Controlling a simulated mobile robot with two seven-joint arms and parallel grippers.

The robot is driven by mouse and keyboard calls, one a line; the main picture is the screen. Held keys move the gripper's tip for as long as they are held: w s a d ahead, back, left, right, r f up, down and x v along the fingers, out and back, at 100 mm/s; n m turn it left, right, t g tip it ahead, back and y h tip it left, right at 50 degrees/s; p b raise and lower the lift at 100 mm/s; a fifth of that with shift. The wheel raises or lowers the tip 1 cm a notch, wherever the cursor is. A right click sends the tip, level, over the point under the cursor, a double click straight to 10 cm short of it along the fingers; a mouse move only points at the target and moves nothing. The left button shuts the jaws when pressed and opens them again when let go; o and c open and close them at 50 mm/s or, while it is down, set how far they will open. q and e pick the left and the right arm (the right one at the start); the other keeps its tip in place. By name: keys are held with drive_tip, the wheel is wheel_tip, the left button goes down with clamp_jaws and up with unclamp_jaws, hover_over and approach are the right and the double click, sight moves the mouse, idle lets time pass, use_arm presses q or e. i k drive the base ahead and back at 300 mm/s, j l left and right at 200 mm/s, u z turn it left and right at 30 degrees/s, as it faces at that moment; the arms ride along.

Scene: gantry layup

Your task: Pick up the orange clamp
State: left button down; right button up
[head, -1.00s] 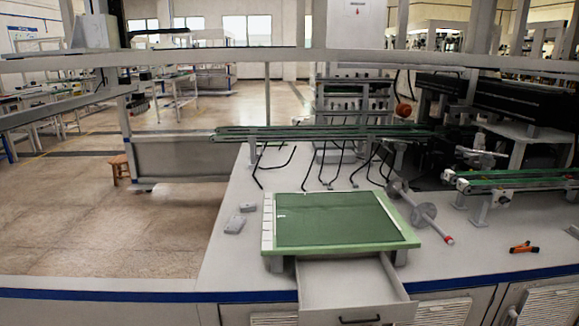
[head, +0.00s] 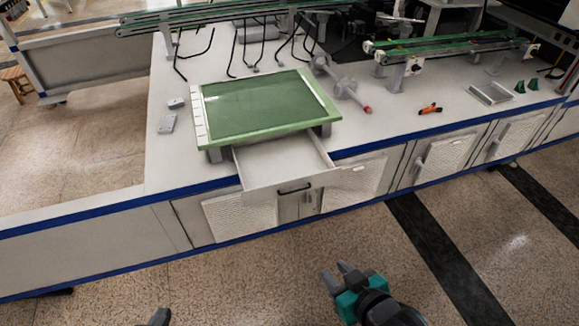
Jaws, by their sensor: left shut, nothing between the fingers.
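The orange clamp (head: 430,109), orange with dark parts, lies on the grey bench top to the right of the green board, near the bench's front edge. My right gripper (head: 336,271), teal with grey fingers, is low in the head view, over the floor in front of the bench. Its fingers look apart, with nothing between them, and it is well away from the clamp. Only a dark tip of my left gripper (head: 160,317) shows at the bottom edge; it is shut and empty, far from the clamp.
A green board (head: 262,108) stands above an open, empty drawer (head: 283,162) that juts from the bench front. A grey rod with a red tip (head: 345,88) lies left of the clamp. A grey tray (head: 492,93) and small green pieces (head: 526,86) are to its right.

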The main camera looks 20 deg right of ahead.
sight(428, 110)
drive_tip(key=l+z, duration=0.2)
drive_tip(key=z, duration=1.2)
drive_tip(key=u, duration=0.5)
drive_tip(key=i+l+u, duration=0.2)
drive_tip(key=u, duration=0.25)
drive_tip(key=i+l+u, duration=0.15)
drive_tip(key=l+u, duration=0.3)
drive_tip(key=i+l+u, duration=0.2)
drive_tip(key=l, duration=0.2)
drive_tip(key=l+u, duration=0.2)
drive_tip(key=l, duration=0.2)
drive_tip(key=i+l, duration=0.1)
drive_tip(key=l, duration=0.35)
drive_tip(key=i+l+u, duration=0.1)
drive_tip(key=l, duration=0.35)
drive_tip(key=i+l, duration=0.1)
drive_tip(key=l, duration=0.8)
drive_tip(key=i+u, duration=0.05)
